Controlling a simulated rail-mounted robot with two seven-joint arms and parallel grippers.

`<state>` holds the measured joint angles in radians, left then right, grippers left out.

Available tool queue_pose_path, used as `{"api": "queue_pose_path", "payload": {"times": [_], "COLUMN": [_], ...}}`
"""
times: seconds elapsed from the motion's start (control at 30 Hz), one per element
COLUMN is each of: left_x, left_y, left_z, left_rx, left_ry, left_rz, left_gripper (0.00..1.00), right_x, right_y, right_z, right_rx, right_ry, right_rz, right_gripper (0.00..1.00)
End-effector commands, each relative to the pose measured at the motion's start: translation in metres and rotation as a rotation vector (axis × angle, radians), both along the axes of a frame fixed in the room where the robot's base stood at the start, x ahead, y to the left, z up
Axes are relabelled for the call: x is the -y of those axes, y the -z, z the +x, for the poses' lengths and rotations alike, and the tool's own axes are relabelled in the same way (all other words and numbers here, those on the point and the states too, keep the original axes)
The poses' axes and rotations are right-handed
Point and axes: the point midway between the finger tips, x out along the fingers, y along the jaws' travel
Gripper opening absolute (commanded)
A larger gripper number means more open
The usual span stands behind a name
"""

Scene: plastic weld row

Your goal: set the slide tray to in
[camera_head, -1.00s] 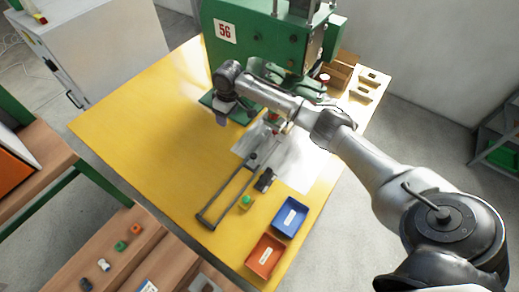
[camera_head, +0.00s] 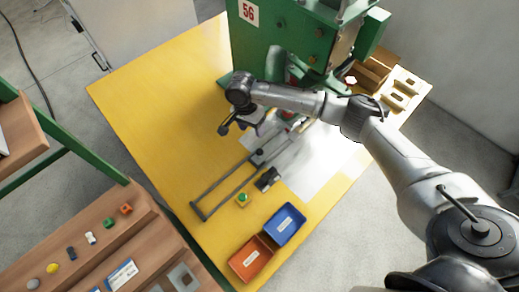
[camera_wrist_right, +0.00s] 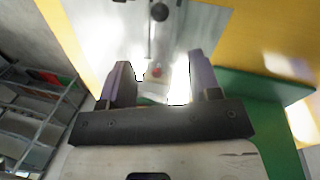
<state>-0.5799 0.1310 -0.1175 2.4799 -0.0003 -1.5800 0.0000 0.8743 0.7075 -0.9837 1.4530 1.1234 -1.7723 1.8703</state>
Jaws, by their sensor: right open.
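The slide rails (camera_head: 240,178) run as a dark frame across the yellow table toward the green press (camera_head: 283,45). A pale piece with a red spot (camera_wrist_right: 156,73), which looks like part of the slide tray, shows between my fingers in the right wrist view; its exact position along the rails is unclear. In the head view my arm and the press hide much of that end. My right gripper (camera_head: 243,128) is open and empty above the table, in front of the press and left of the rails' far end. It also shows in the right wrist view (camera_wrist_right: 158,78). My left gripper is not in view.
A blue bin (camera_head: 285,225) and an orange bin (camera_head: 251,259) are at the table's front edge. Cardboard boxes (camera_head: 370,75) stand right of the press. The table's left part is clear.

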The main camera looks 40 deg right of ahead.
Motion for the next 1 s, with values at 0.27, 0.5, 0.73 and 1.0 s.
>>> {"api": "queue_pose_path", "payload": {"times": [0.27, 0.5, 0.73, 1.0], "left_x": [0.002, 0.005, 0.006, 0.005], "left_y": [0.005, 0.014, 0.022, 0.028], "left_z": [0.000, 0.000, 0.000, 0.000], "left_rx": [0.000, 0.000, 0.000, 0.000], "left_ry": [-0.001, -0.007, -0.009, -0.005], "left_rz": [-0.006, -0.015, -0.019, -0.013], "left_gripper": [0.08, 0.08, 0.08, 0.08], "right_x": [0.001, 0.004, 0.005, 0.006], "right_y": [0.019, 0.064, 0.102, 0.129], "right_z": [-0.004, -0.012, -0.019, -0.025], "right_rx": [0.001, 0.000, 0.002, 0.003], "right_ry": [0.065, 0.064, 0.063, 0.062], "right_rz": [-0.013, -0.014, -0.013, -0.012], "right_gripper": [0.57, 0.57, 0.57, 0.57]}}
